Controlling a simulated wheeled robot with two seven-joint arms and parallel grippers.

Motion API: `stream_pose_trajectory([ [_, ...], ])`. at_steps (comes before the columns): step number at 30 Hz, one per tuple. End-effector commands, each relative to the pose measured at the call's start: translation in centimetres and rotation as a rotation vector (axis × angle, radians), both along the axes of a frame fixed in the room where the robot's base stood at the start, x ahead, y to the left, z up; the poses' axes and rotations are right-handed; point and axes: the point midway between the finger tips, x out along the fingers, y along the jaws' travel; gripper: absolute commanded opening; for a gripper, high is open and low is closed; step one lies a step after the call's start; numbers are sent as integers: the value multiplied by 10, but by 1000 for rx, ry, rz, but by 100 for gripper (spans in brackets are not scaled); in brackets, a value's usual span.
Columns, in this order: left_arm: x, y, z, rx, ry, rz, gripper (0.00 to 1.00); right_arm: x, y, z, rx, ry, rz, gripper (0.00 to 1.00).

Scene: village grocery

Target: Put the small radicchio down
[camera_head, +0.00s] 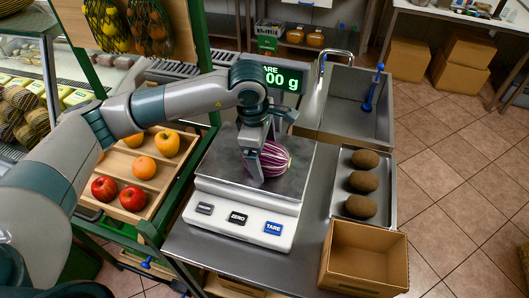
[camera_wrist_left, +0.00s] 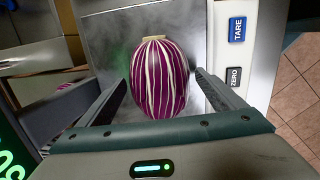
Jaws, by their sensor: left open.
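The small radicchio (camera_head: 275,159), purple with white stripes, lies on the steel plate of the scale (camera_head: 216,165). In the left wrist view the radicchio (camera_wrist_left: 158,80) sits between the two fingers of my left gripper (camera_wrist_left: 160,100), with a gap visible on each side. My left gripper (camera_head: 258,165) is open and reaches down around the radicchio from above, partly hiding it in the head view. The scale's display (camera_head: 281,78) is partly covered by my arm. My right gripper is not in view.
A tray (camera_head: 390,215) with three brown round items stands right of the scale, with an empty cardboard box (camera_head: 364,262) in front of it. A sink (camera_head: 345,105) lies behind. A wooden crate (camera_head: 122,162) with apples and orange and yellow produce is at the left.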

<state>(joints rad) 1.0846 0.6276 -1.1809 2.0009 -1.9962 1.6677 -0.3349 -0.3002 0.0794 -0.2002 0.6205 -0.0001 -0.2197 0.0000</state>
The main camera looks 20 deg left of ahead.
Motion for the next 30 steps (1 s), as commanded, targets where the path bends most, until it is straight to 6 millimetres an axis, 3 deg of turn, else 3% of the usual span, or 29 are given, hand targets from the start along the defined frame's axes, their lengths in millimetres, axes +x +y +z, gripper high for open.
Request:
stream_pose_trajectory([
  [13,-8,6,67,-1,-7,0,89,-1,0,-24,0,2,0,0],
  [18,-12,9,95,-1,-6,-1,89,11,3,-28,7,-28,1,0],
  [24,-15,11,113,0,-4,0,89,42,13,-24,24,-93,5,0],
  [30,-16,12,117,1,-1,-1,89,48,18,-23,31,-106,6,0],
])
